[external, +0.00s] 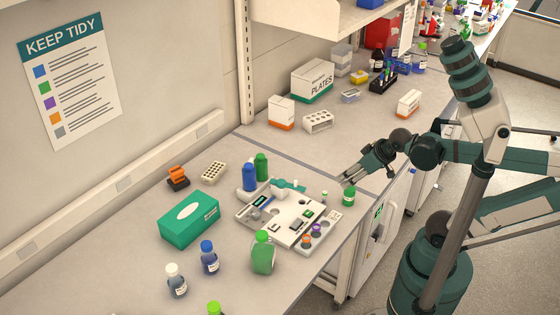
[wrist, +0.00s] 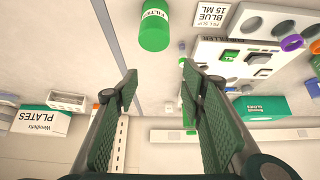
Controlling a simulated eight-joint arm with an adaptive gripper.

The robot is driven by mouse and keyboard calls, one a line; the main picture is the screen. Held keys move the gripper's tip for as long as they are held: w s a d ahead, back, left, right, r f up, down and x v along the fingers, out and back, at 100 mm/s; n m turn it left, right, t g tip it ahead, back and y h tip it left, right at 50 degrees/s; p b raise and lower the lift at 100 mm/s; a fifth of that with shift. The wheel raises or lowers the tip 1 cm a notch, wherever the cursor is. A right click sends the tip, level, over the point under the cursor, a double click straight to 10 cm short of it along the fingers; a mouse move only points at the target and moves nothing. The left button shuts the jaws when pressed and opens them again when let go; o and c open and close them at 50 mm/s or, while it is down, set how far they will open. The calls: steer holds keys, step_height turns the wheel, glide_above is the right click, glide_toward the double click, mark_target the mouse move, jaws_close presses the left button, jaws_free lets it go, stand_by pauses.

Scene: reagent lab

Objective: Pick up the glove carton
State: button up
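The glove carton (external: 189,220) is a teal-green box with a white oval opening on top. It lies on the bench at the left of the external view, left of the white dispensing machine. In the wrist view the carton (wrist: 262,107) shows upside down at the right, beyond the right finger. My gripper (external: 350,172) is above the bench's front edge, to the right of the machine and well away from the carton. In the wrist view my gripper (wrist: 158,78) has its fingers spread with nothing between them.
The white machine (external: 290,222) stands between my gripper and the carton. A green bottle (external: 348,196) stands near my gripper. A blue-capped bottle (external: 209,258), a white-capped bottle (external: 176,281) and a large green bottle (external: 263,253) stand in front of the carton. A plates box (external: 312,80) is farther back.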

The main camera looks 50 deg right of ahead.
steer(key=shift+o, duration=0.6)
steer(key=o, duration=1.4)
steer(key=shift+r, duration=0.1)
